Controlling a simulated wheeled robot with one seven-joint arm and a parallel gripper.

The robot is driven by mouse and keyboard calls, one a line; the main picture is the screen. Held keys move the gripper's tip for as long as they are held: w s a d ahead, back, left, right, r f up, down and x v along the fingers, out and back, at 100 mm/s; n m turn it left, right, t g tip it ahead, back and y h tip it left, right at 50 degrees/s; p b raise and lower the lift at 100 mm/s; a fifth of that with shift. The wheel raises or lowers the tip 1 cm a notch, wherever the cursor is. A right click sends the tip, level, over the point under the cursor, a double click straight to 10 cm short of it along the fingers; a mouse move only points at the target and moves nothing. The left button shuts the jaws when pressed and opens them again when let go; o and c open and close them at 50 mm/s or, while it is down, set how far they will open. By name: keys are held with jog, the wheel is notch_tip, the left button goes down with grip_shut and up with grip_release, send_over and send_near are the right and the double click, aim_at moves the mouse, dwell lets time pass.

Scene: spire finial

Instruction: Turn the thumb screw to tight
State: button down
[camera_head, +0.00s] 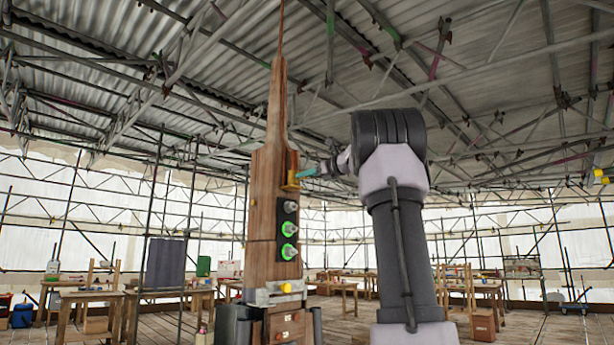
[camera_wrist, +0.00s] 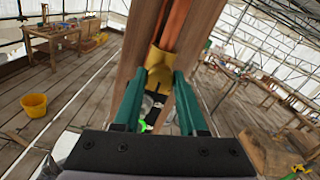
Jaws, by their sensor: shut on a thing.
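A tall wooden spire (camera_head: 264,185) stands upright, with a yellow brass-like fitting (camera_head: 291,172) high on its right side. My gripper (camera_head: 304,173) reaches this fitting from the right. In the wrist view, the fitting (camera_wrist: 158,60) sits at the lower end of a copper-coloured strip (camera_wrist: 178,28) on the wood.
Below the fitting, a black plate carries several grey knobs (camera_head: 290,206), two with green rings. Wooden tables (camera_head: 95,305) stand further back. A yellow bucket (camera_wrist: 35,105) is on the plank floor. Scaffolding surrounds the room.

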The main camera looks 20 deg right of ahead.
jog(key=shift+f, duration=0.2)
jog(key=shift+c, duration=2.3)
grip_release()
jog(key=shift+r, duration=0.1)
jog(key=shift+s+d, duration=0.1)
jog(key=v, duration=1)
jog(key=shift+s, duration=0.25)
jog(key=shift+d, duration=0.1)
